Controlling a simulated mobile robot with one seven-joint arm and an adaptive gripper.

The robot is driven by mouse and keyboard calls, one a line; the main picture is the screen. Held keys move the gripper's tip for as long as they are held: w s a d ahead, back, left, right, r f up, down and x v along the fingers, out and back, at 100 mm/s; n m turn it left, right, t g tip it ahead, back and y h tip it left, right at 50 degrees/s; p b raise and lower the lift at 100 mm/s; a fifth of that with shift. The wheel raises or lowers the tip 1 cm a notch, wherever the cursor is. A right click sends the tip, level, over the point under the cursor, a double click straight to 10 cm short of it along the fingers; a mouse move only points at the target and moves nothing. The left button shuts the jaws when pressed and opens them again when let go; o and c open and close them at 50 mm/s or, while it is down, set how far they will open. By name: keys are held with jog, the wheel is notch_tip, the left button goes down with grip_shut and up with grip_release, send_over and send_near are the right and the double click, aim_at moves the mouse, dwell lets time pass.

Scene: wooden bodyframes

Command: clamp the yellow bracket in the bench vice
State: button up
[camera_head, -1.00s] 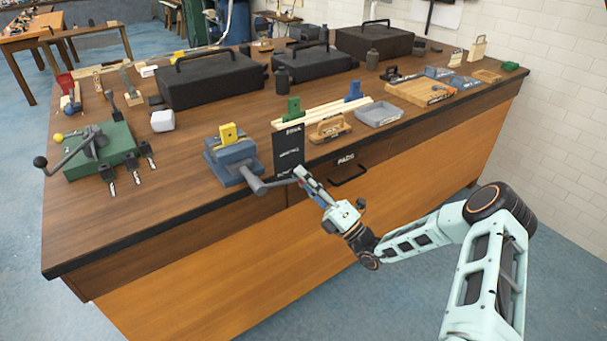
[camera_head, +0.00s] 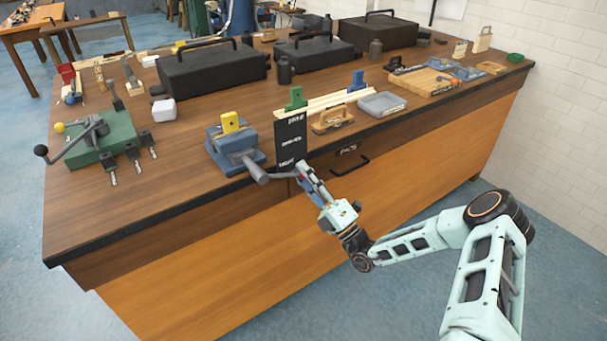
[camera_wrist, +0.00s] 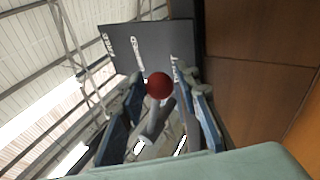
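The yellow bracket (camera_head: 230,122) stands upright at the jaws of the blue-grey bench vice (camera_head: 224,148) near the bench's front edge. I cannot tell how tightly the jaws hold it. The vice's grey handle (camera_head: 278,176) sticks out to the right from its screw end. My gripper (camera_head: 302,175) is at the handle's outer end, in front of the bench edge. In the wrist view a dark red ball (camera_wrist: 159,85) and a grey bar lie between my two fingers (camera_wrist: 159,92). The fingers look apart, with gaps beside the ball. The bracket is out of the wrist view.
A black labelled panel (camera_head: 290,142) stands just behind my gripper. A drawer handle (camera_head: 350,164) juts from the bench front to the right. A green clamp fixture (camera_head: 103,140) stands left of the vice. Wooden strips, a wooden float (camera_head: 332,120) and a grey tray (camera_head: 382,104) lie right.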

jog(key=shift+o, duration=0.7)
jog(key=v, duration=1.2)
